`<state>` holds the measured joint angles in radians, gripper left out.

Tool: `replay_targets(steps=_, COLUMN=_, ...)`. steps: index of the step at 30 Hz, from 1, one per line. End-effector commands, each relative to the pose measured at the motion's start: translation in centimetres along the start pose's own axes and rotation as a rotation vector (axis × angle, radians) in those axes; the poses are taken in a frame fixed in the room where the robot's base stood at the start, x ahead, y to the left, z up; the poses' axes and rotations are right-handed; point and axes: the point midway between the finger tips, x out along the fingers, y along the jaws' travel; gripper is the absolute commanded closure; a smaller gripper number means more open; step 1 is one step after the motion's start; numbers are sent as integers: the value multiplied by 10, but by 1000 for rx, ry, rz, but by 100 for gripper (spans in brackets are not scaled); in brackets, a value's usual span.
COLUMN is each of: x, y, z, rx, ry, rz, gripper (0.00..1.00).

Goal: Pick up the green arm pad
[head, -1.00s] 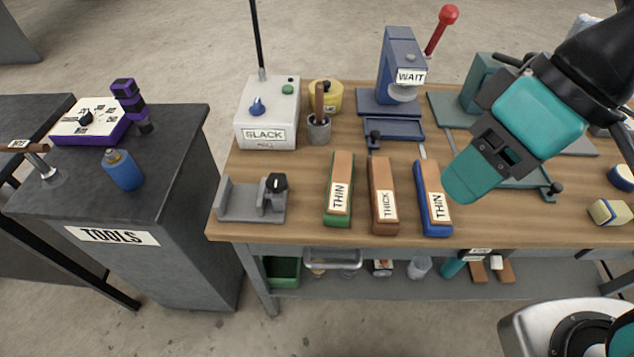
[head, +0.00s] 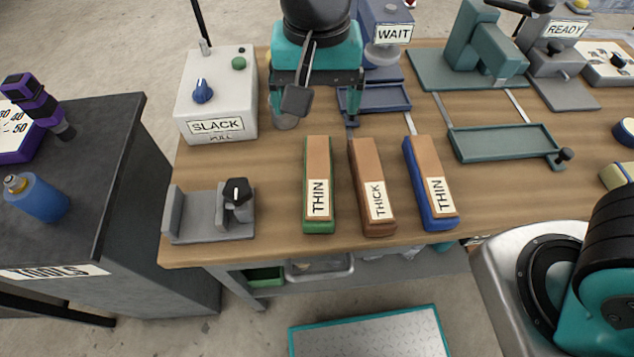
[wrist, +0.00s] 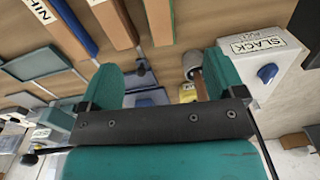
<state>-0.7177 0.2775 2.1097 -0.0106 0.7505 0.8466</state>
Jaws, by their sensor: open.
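The green arm pad (head: 318,185) is a long block with a green base, a brown top and a THIN label. It lies on the workbench, leftmost of three pads. Part of it shows at the top of the wrist view (wrist: 160,22). My gripper (head: 312,112) is open and empty, above the bench behind the pad's far end and apart from it. Its two teal fingers also show spread in the wrist view (wrist: 163,75).
A brown THICK pad (head: 372,188) and a blue THIN pad (head: 430,183) lie right of the green one. A grey clamp fixture (head: 208,222) stands left, the SLACK box (head: 217,95) behind it. A blue WAIT press (head: 375,97) is behind my gripper.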

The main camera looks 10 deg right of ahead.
Motion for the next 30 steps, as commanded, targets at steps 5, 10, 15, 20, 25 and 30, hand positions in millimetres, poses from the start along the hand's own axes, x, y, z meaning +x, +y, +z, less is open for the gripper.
replay_targets(steps=5, x=32, y=-3, z=0, rx=22, ry=1, rz=14, gripper=12)
replay_targets(steps=10, x=71, y=-3, z=0, rx=19, ry=-1, rz=14, gripper=12)
replay_targets(steps=15, x=105, y=-3, z=1, rx=18, ry=1, rz=12, gripper=12)
replay_targets(steps=20, x=121, y=-4, z=0, rx=17, ry=2, rz=10, gripper=12)
replay_targets(steps=25, x=134, y=-1, z=2, rx=17, ry=1, rz=11, gripper=12)
replay_targets(steps=30, x=161, y=4, z=6, rx=17, ry=0, rz=12, gripper=12)
